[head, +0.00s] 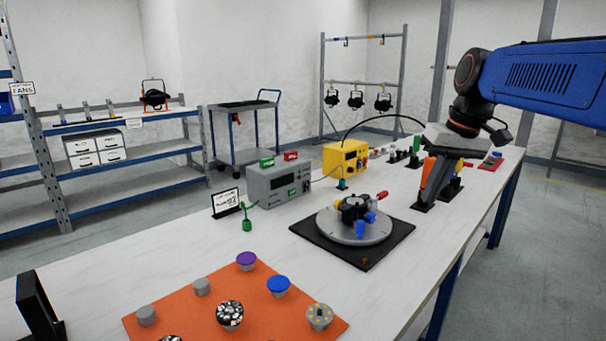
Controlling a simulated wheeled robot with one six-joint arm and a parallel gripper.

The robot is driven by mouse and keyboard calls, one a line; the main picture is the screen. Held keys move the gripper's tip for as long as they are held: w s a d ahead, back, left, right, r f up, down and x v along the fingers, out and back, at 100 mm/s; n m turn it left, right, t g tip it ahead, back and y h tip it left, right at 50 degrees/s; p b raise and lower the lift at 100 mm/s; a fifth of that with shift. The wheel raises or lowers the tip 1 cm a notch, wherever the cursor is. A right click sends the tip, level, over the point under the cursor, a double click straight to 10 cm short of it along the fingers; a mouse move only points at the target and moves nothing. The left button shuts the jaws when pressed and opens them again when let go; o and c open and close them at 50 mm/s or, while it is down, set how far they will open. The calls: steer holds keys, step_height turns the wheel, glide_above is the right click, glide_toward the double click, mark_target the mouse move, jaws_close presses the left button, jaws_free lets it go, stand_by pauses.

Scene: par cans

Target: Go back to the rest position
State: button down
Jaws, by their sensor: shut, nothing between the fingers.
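My gripper (428,200) hangs at the end of my blue arm on the right side of the head view, fingers pointing down. It is shut and holds nothing. It is over the right part of the white bench (275,229), to the right of the round grey fixture (354,226) on its black plate.
An orange mat (262,318) with several round knobs lies at the front. A grey box (278,184) and a yellow box (345,160) stand along the bench's far side. A shelf (120,156), a cart (246,156) and a lamp rack (362,83) stand behind.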

steer(key=s+f+m+t+h, duration=0.1)
steer(key=s+f+t+h, duration=0.1)
steer(key=s+f, duration=1.9)
steer(key=shift+s+d+f, duration=0.25)
steer(key=shift+s+f, duration=0.15)
steer(key=shift+s, duration=0.6)
